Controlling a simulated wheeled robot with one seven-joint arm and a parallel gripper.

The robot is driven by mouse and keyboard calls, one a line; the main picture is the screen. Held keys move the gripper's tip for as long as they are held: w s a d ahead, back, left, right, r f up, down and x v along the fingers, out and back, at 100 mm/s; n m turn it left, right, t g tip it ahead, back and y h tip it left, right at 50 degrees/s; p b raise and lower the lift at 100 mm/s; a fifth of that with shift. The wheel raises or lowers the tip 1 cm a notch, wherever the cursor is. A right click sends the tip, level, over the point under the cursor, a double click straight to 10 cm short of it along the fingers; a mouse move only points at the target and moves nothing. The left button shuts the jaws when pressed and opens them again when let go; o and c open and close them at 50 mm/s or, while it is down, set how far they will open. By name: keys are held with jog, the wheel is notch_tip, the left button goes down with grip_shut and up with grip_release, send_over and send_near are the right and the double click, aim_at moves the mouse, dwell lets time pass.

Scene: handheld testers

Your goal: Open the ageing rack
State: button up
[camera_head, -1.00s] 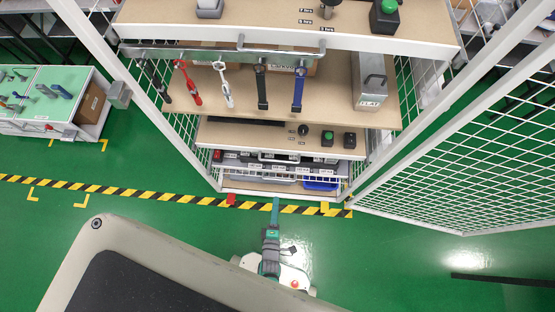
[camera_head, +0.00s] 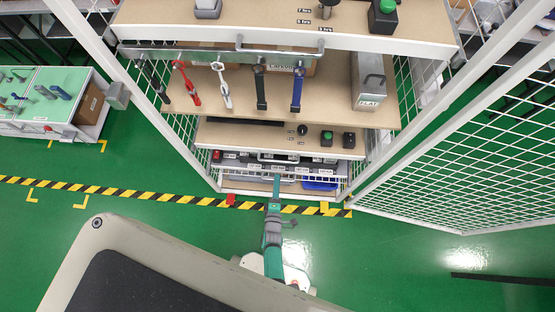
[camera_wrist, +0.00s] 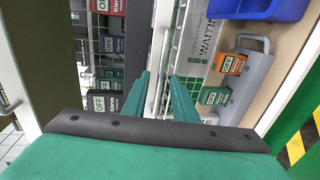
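The rack (camera_head: 285,127) is a tall white-framed unit with beige shelves. Its low levels hold a dark row of testers with white labels, fronted by a pale wire rail. My gripper (camera_head: 277,178) reaches the front of these low levels, and its green fingertips overlap the rail in the head view. In the wrist view my gripper (camera_wrist: 160,82) has its two green fingers apart, with a pale upright bar (camera_wrist: 155,65) showing between them. I cannot tell whether the fingers touch the bar.
A blue bin (camera_head: 320,186) sits on the bottom shelf. A grey tray (camera_wrist: 237,92) with a handle holds small labelled units. A mesh door (camera_head: 460,150) stands open at right. Green floor with a yellow-black stripe (camera_head: 120,193) is free at left. A green-topped workbench (camera_head: 45,95) stands farther left.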

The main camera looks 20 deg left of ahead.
grip_shut()
jog(key=shift+w+d, duration=0.15)
jog(key=shift+d, duration=0.1)
dwell(1.1)
